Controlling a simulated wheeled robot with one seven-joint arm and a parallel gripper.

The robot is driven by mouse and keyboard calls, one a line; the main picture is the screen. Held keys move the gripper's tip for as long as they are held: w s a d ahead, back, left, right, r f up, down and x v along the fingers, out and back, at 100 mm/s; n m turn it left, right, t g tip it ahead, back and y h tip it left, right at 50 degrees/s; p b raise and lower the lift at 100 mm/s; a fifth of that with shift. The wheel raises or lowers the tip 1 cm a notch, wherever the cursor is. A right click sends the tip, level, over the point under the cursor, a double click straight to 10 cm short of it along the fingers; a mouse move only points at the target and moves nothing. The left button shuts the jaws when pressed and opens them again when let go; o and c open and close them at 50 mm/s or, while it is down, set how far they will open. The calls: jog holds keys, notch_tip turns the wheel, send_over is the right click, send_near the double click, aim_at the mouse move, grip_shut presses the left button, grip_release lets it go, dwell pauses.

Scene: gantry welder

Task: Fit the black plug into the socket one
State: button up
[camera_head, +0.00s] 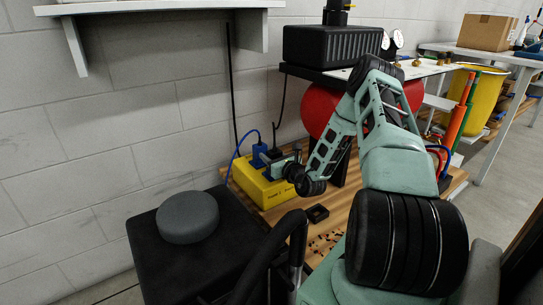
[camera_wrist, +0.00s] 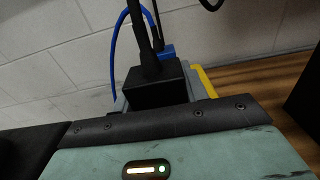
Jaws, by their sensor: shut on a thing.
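The yellow socket box (camera_head: 262,190) lies on the wooden bench against the wall, with small lettering on its front. A blue plug (camera_head: 258,156) stands upright on the box's top, its blue cable arching to the left. My gripper (camera_head: 279,165) is over the right end of the box, shut on the black plug (camera_head: 271,154). In the wrist view the black plug (camera_wrist: 156,88) fills the space just past the gripper, its cable rising. The blue plug (camera_wrist: 168,50) shows just behind it. The socket holes and the black plug's underside are hidden, so I cannot tell whether it is seated.
A small black block (camera_head: 317,213) and scattered small dark bits lie on the bench in front of the box. A red tank (camera_head: 318,108) stands behind my arm. A grey round pad (camera_head: 187,217) is on a black surface at left.

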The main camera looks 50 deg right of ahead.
jog(key=shift+f+b, duration=0.35)
jog(key=shift+f, duration=0.55)
jog(key=o, duration=1.1)
jog(key=p+v, duration=0.3)
jog(key=v, duration=1.4)
jog(key=shift+s, duration=0.25)
jog(key=shift+f, duration=0.1)
